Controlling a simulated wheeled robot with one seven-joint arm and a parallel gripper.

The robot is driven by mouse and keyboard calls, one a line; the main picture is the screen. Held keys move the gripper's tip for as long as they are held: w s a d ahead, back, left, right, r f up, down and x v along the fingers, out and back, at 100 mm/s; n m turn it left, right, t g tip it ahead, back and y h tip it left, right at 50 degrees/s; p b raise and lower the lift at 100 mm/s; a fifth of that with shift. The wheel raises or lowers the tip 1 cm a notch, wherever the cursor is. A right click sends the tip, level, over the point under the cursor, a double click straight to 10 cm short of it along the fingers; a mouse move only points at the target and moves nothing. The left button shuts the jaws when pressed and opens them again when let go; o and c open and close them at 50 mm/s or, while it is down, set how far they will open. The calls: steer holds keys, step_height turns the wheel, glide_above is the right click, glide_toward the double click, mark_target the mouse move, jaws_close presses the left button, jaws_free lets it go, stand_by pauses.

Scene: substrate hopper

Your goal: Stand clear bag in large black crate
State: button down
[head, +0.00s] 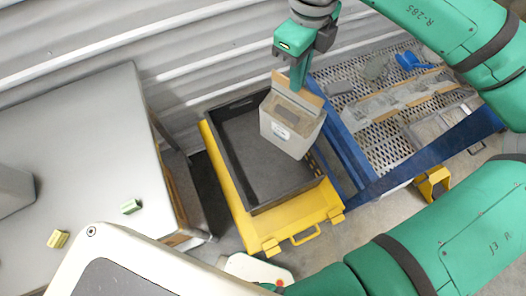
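The clear bag (286,134) is a pale, boxy bag with a tan top and a small label on its front. It is upright over the right part of the large black crate (232,107) and hides part of that crate's right side. I cannot tell whether its base touches the crate floor. My gripper (298,84) is above the bag, pointing down, with its green fingers close together at the bag's tan top edge. It looks shut on that edge, though the fingertips are partly hidden.
The crate rests on a yellow cart (243,214); its left floor is bare. A blue-framed mesh table (385,150) with a blue scoop (410,61) stands close on the right. A grey table (85,150) with small yellow and green blocks stands left. A corrugated wall is behind.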

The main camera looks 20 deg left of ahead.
mark_target(293, 105)
steer(key=a+f+m, duration=0.1)
steer(key=f+m, duration=0.1)
steer(key=f, duration=2)
steer(key=w+a+f+m, duration=0.1)
steer(key=a+f+m, duration=0.1)
steer(key=f, duration=2)
steer(key=shift+w+a+f+m, duration=0.25)
steer(key=shift+a+f+m, duration=0.1)
steer(key=shift+m, duration=0.35)
steer(key=shift+f, duration=0.1)
steer(key=c, duration=2.2)
jaws_free()
steer(key=shift+o, duration=1)
